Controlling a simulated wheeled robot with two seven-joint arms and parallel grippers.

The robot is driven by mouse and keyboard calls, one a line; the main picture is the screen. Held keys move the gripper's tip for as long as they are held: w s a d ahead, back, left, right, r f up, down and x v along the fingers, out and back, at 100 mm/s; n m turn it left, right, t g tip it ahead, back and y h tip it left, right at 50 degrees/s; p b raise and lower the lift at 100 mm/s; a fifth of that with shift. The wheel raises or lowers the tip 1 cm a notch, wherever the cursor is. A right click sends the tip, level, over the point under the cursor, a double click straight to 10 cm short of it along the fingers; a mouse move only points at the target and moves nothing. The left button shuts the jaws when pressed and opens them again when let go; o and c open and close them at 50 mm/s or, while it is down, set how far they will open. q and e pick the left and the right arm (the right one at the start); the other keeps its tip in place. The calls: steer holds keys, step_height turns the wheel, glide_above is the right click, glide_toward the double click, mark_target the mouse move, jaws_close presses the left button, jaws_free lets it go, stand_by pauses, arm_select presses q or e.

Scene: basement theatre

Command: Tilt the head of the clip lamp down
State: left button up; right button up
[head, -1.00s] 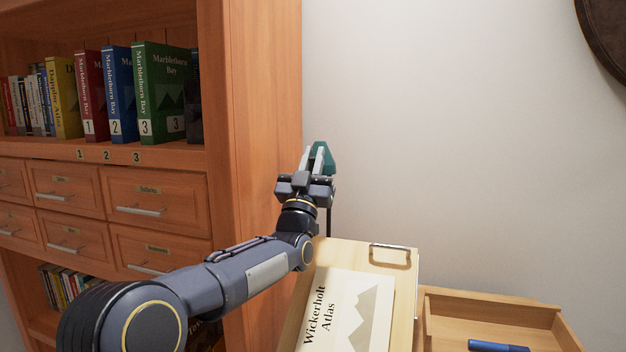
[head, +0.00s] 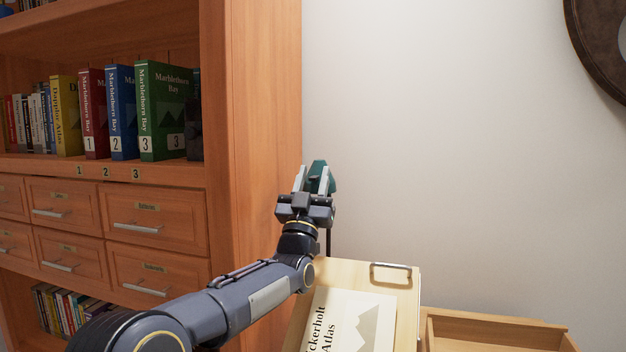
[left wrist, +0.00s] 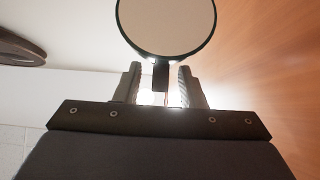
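The clip lamp's teal head (head: 319,170) is at the upper end of its dark post (head: 329,242), in front of the white wall. In the left wrist view the lamp's round cream face (left wrist: 166,24) with a dark rim fills the top middle. A small dark tab (left wrist: 160,78) hangs below that rim. My left gripper (head: 312,180) is at the lamp head, partly covering it. Its fingers (left wrist: 159,86) are apart, one on each side of the tab, with gaps showing. The lamp's clip is hidden. My right gripper is out of view.
A light wooden board (head: 402,293) with a metal handle and the Wickerholt Atlas (head: 349,325) lie below the lamp. An open wooden tray or drawer (head: 495,333) is at the lower right. A wooden bookcase (head: 250,130) stands close on the left. The wall side is clear.

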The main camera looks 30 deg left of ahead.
arm_select(q)
steer(key=v, duration=0.7)
steer(key=shift+s+f, duration=0.3)
steer(key=shift+d, duration=0.1)
stand_by(0.3)
